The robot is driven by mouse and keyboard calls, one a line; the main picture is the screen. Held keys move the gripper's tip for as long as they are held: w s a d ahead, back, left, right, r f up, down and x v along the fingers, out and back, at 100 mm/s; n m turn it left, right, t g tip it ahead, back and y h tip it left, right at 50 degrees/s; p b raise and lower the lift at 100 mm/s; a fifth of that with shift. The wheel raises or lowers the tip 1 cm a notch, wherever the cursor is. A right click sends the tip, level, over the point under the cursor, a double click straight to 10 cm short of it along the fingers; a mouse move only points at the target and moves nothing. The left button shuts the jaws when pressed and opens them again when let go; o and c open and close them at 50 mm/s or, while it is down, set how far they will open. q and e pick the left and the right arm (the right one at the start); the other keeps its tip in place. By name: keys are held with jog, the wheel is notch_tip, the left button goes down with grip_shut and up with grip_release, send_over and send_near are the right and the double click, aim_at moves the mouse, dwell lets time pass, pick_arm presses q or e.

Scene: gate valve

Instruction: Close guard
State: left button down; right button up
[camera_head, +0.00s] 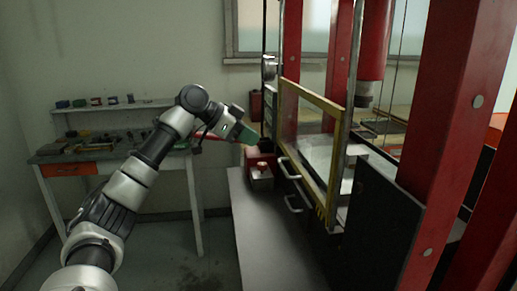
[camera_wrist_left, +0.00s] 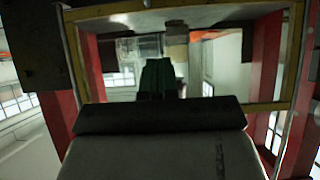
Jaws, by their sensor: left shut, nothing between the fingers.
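The guard is a clear panel in a yellow frame (camera_head: 334,160) on the red-posted machine, at the centre right of the head view. Its yellow frame (camera_wrist_left: 292,60) also surrounds much of the left wrist view. My left gripper (camera_head: 247,135) reaches in from the left and stands to the left of the frame, apparently clear of it. Its dark green fingers (camera_wrist_left: 157,72) are shut and empty, pointing at the panel. I cannot tell exactly how far they are from the panel. My right gripper is out of view.
A grey bench (camera_head: 265,225) runs in front of the machine, with a small red box (camera_head: 261,170) on it below my gripper. Metal handles (camera_head: 290,170) stick out beneath the guard. A side table (camera_head: 95,155) with small parts stands at the back left.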

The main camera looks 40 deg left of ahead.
pick_arm(q)
jog(key=s+a+f+p+x, duration=0.1)
jog(key=f+p+x, duration=0.1)
jog(key=x, duration=1)
jog(key=shift+f+p, duration=0.25)
jog(key=shift+p, duration=0.4)
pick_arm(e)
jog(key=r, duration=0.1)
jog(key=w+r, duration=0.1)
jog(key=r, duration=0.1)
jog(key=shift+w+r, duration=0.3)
pick_arm(q)
jog(key=f, duration=0.1)
jog(key=f+b, duration=0.1)
jog(key=shift+s+f, duration=0.3)
jog(key=shift+s, duration=0.05)
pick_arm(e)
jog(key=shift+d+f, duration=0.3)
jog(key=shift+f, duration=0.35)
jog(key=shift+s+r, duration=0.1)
